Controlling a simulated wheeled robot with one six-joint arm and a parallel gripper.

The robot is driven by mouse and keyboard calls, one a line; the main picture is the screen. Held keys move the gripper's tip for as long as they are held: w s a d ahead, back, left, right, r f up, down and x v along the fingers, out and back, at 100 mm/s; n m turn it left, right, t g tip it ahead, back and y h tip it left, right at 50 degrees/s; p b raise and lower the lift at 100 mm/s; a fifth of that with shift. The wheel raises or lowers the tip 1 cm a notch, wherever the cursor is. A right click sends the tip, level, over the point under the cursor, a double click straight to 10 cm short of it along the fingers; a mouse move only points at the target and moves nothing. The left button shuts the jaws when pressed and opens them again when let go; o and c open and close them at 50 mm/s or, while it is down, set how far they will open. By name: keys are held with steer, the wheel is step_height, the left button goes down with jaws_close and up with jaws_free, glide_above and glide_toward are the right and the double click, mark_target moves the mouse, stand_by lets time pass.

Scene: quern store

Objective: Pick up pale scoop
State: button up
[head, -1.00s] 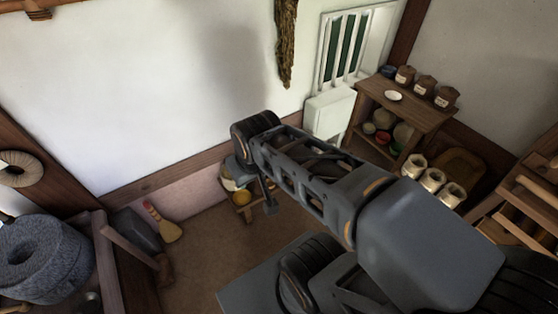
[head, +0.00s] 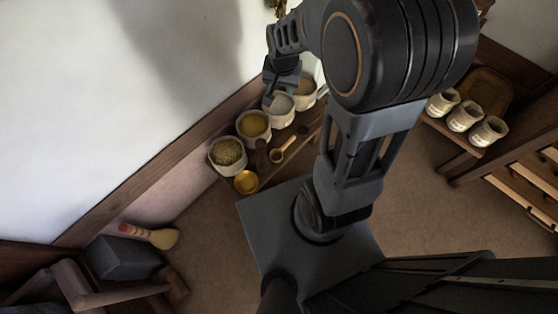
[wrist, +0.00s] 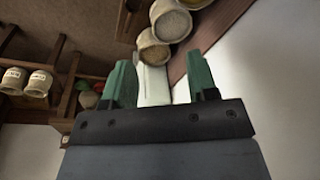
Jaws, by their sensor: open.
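The pale scoop (head: 284,152) lies on a low wooden bench in the head view, its bowl toward the lower left and its handle toward the upper right. It lies in front of a row of open sacks. My gripper (head: 270,99) is above the far part of that row, apart from the scoop. In the wrist view my gripper (wrist: 160,78) is open, with two green fingers spread and nothing between them. I cannot make out the scoop in the wrist view.
Sacks of grain and meal, one yellow (head: 253,125), line the wall side of the bench (head: 228,183). A dark scoop (head: 262,155) and a golden bowl (head: 246,182) are close by. More sacks (head: 464,116) stand at right. Some floor is clear.

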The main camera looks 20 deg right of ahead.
steer(key=w+d+f+m+b, duration=0.1)
steer(key=f+b, duration=0.2)
steer(key=f, duration=0.4)
steer(key=w+d+f+m+g+b, duration=0.1)
steer(key=f+m+b, duration=0.1)
steer(key=f, duration=0.5)
steer(key=w+d+f+m+b, duration=0.1)
steer(key=w+d+f+b, duration=0.15)
steer(key=f, duration=0.55)
steer(key=m+b, duration=0.2)
steer(key=b, duration=0.5)
glide_above(286, 144)
steer(key=shift+g, duration=0.4)
step_height(286, 144, down, 18)
steer(key=shift+s+r, duration=0.15)
steer(key=shift+f+b, duration=1.55)
steer(key=shift+f, duration=1.85)
steer(key=shift+r, duration=0.1)
jaws_close()
